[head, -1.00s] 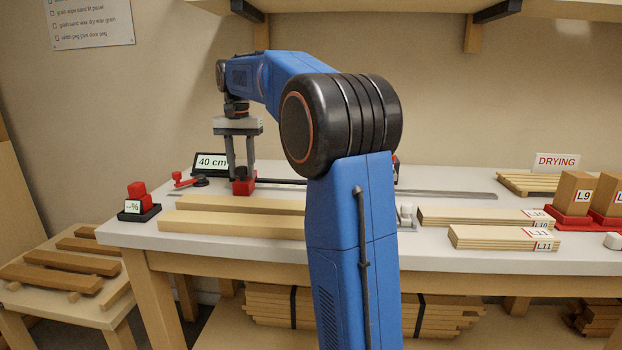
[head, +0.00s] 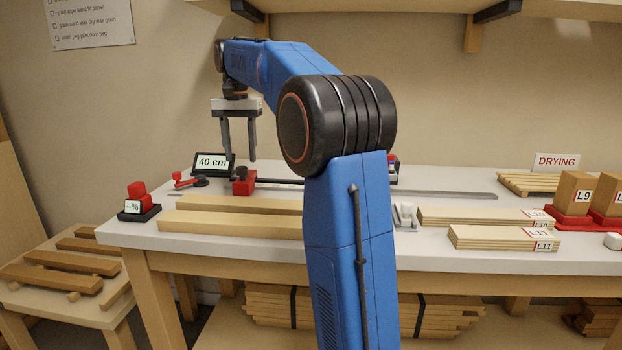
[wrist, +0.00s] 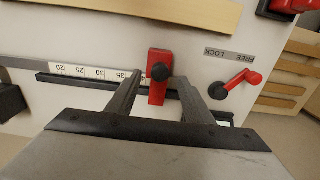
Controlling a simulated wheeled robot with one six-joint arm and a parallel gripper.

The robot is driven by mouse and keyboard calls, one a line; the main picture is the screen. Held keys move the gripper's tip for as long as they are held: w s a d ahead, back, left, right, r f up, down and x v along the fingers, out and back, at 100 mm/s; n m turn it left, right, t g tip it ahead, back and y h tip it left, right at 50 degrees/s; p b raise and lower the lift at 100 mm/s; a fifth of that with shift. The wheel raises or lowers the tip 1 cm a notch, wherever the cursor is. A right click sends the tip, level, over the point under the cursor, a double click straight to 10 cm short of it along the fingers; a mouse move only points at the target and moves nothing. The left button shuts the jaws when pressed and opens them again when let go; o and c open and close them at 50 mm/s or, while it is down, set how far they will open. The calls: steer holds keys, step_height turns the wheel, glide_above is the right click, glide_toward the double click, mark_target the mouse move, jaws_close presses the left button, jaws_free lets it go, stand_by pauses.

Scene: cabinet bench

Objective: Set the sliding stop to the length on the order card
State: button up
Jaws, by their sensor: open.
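The sliding stop (head: 243,183) is a red block with a black knob on the dark rail (head: 290,183) at the back of the bench. My gripper (head: 239,158) is open and empty, just above the stop. The order card (head: 212,162) reads 40 cm. A red lever (wrist: 236,84) on a black pivot stands by a FREE/LOCK label (wrist: 229,54); it slants up and right in the wrist view.
Two wooden strips (head: 230,221) lie in front of the rail. A red block on a black stand with a "--%" display (head: 132,207) is at the left end. Stacked boards (head: 500,238), red holders and a DRYING sign (head: 556,161) are at the right.

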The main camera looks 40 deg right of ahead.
steer(key=shift+r, duration=2.05)
